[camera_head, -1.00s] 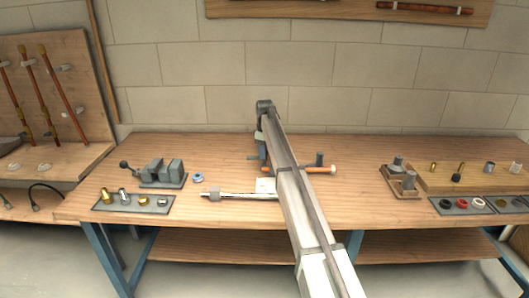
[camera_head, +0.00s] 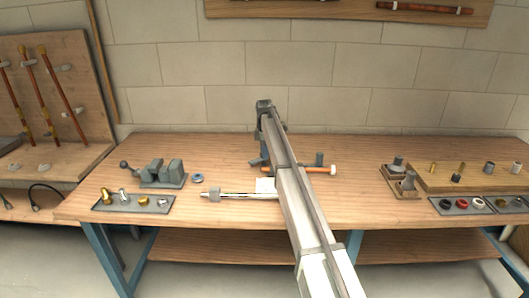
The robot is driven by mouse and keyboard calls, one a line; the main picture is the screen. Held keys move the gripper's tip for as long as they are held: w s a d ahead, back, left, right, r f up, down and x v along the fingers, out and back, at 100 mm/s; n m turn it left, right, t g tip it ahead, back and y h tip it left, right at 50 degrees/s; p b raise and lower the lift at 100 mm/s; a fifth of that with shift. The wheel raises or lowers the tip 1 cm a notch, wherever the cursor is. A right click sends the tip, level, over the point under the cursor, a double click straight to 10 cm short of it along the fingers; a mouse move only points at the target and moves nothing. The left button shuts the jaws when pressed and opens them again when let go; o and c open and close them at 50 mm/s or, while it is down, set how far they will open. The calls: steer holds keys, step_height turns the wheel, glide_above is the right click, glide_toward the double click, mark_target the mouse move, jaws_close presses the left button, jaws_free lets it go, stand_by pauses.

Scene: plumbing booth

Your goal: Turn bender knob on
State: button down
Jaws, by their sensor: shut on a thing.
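My arm reaches up across the middle of the workbench and bends down at its far end. My gripper is hidden behind my own forearm, so its fingers and anything in them do not show. Around the arm, partly covered by it, is what looks like the bender: a grey-blue piece (camera_head: 257,162) shows just left of the arm, and a grey upright post (camera_head: 319,158) with an orange-brown rod (camera_head: 322,169) shows right of it. I cannot make out the bender's knob; it may be behind my arm.
A vise-like tool with a dark ball lever (camera_head: 160,173) stands left, near a tray of fittings (camera_head: 133,207). A pale rod (camera_head: 235,194) lies left of my arm. More fittings stand on a wooden board (camera_head: 440,182) at right. The bench's back strip is clear.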

steer(key=n, duration=0.5)
steer(key=shift+n, duration=0.3)
steer(key=n, duration=0.4)
steer(key=shift+w+a+n, duration=0.1)
steer(key=shift+n, duration=0.3)
steer(key=c, duration=0.8)
jaws_free()
steer(key=shift+o, duration=0.2)
steer(key=shift+r, duration=0.1)
step_height(320, 180, up, 14)
steer(key=shift+f, duration=0.2)
